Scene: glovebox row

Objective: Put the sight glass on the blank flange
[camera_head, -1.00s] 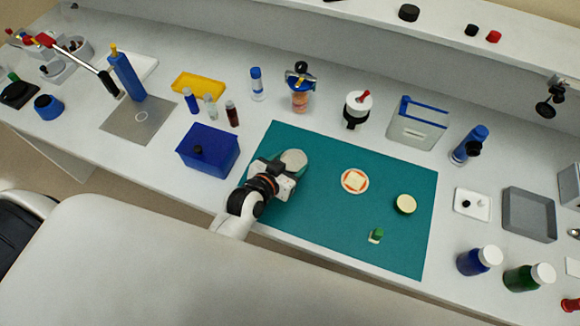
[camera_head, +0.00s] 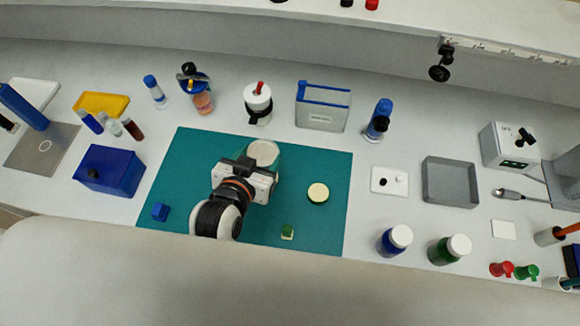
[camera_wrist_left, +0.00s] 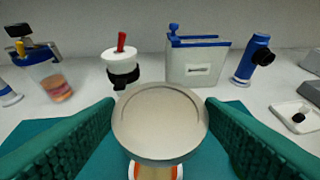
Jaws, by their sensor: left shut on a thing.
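My left gripper (camera_head: 261,165) is shut on a pale grey round piece (camera_head: 263,151), which I take to be the sight glass. In the left wrist view the sight glass (camera_wrist_left: 160,120) sits between the green ridged finger pads, its round face with a raised rim showing. It is over the teal mat (camera_head: 195,160). A disc with an orange and white ring (camera_wrist_left: 155,172) shows just below it in the wrist view, mostly covered; it may be the blank flange. In the head view my gripper hides that disc. My right gripper is not in view.
A cream round disc (camera_head: 318,193), a green block (camera_head: 287,232) and a blue block (camera_head: 160,212) are on the mat. A black-and-white pot with a red knob (camera_head: 258,104) and a blue-topped grey holder (camera_head: 322,108) stand behind it. A blue box (camera_head: 109,170) is at left.

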